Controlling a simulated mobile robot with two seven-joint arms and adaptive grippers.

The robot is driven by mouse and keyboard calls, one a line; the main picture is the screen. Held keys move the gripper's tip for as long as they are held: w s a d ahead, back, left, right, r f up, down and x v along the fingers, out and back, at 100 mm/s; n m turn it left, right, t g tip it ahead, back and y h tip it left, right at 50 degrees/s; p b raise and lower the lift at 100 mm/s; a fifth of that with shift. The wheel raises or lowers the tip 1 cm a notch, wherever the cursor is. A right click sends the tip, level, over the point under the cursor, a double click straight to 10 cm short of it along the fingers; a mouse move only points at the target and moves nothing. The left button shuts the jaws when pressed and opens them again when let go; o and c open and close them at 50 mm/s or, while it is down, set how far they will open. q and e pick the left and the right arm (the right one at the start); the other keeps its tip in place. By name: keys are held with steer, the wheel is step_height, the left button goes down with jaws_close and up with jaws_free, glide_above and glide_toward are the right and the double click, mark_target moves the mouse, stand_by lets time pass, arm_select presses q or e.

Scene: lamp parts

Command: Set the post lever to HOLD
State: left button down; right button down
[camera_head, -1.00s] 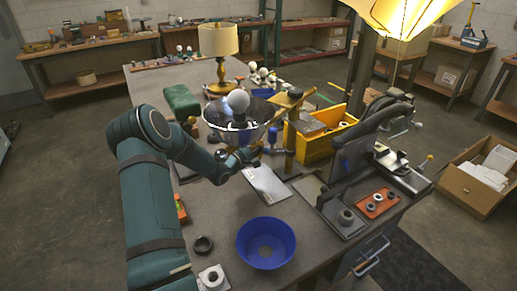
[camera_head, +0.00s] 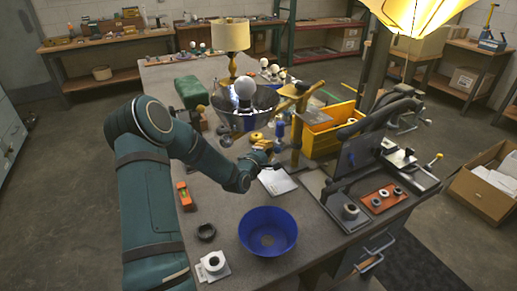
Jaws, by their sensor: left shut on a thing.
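A brass-coloured post (camera_head: 297,135) with a wooden-looking crosspiece on top stands upright near the middle of the bench. My left arm comes in from the left, and my left gripper (camera_head: 269,148) is at the left side of this post, low down. It is shut on a small part beside the post, which looks like the post lever; the fingers hide most of it. The lever's setting and any HOLD mark cannot be read at this size. My right gripper is not in view.
A metal bowl with a bulb (camera_head: 244,88) stands behind my left forearm. A blue bowl (camera_head: 267,250) and a pale card (camera_head: 277,182) lie in front. A yellow bin (camera_head: 322,138) and a dark machine (camera_head: 360,155) stand to the right. A table lamp (camera_head: 231,37) is behind.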

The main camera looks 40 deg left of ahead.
mark_target(278, 153)
arm_select(q)
steer(key=shift+s+d+b, duration=0.2)
steer(key=shift+d+b, duration=0.05)
steer(key=shift+d, duration=0.45)
steer(key=shift+s+d+b, duration=0.2)
steer(key=shift+d, duration=0.5)
steer(key=shift+s+d+b, duration=0.2)
steer(key=shift+d+b, duration=0.05)
steer(key=shift+d, duration=0.45)
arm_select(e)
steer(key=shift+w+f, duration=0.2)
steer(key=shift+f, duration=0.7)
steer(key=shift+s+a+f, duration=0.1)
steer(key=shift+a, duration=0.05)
